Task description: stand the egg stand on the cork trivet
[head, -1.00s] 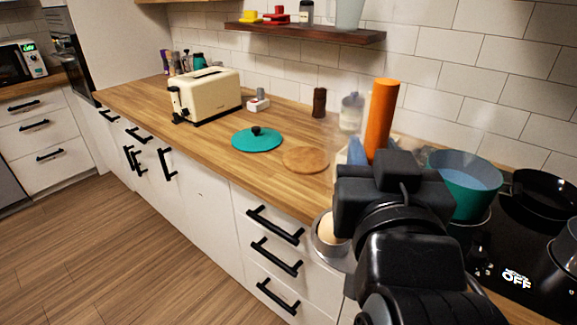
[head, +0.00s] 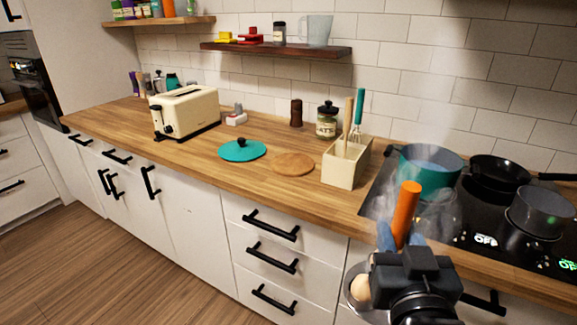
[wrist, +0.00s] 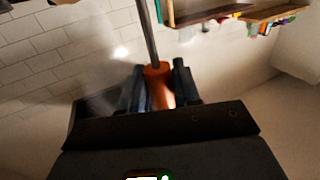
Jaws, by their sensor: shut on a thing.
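My gripper (head: 395,245) is shut on the orange handle (head: 407,210) of the egg stand and holds it off the counter, near the counter's front edge. The handle points up and leans slightly. A metal dish (head: 352,305) with a pale egg (head: 361,287) shows low, beside my gripper, partly hidden by it. In the wrist view the orange handle (wrist: 158,82) sits between the dark fingers, with a grey rod (wrist: 149,35) running from it. The cork trivet (head: 293,164), a flat brown disc, lies bare on the counter, left of and beyond my gripper.
A teal lid (head: 242,150) lies left of the trivet. A beige utensil box (head: 341,172) stands close to its right, with a jar (head: 327,122) behind. A cream toaster (head: 186,112) stands further left. The stove at right holds a teal pot (head: 432,165) and other pans, with haze nearby.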

